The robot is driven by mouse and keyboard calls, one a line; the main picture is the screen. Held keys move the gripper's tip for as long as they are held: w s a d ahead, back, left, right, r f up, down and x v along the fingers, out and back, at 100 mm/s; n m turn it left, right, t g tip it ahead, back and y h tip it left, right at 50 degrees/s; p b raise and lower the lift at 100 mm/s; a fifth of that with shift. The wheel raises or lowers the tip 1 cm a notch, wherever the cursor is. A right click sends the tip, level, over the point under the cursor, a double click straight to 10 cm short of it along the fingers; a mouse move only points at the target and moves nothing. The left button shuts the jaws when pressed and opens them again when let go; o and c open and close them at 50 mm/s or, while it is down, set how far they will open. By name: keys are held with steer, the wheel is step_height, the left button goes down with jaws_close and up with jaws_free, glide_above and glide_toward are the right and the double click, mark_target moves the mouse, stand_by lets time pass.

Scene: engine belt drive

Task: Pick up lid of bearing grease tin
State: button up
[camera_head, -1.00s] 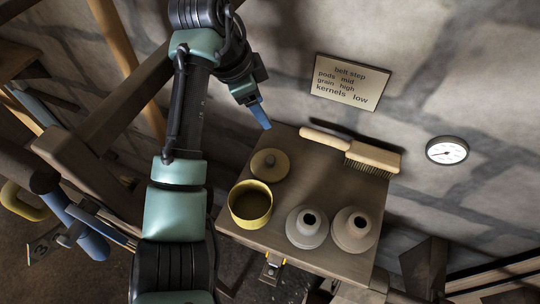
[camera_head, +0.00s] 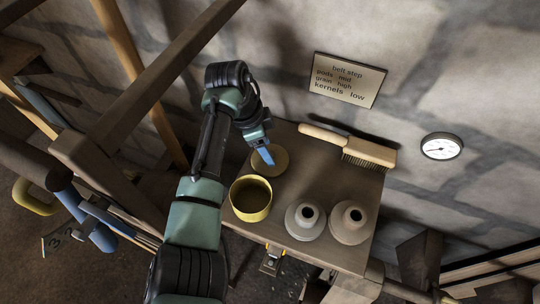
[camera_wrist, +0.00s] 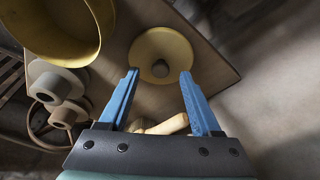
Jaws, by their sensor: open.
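The lid (camera_head: 279,164) of the grease tin is a flat yellowish disc lying on the small wooden table, behind the open yellow tin (camera_head: 251,199). The tin (camera_wrist: 62,28) is at the upper left there. My gripper (camera_head: 267,155) is over the lid in the head view, hiding part of it. Contact with the lid cannot be told.
A wooden brush (camera_head: 350,147) lies at the table's back edge by the stone wall. A sign (camera_head: 347,80) and a dial gauge (camera_head: 441,146) are on the wall.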

steer(key=shift+x, duration=1)
steer(key=shift+c, duration=0.2)
jaws_close()
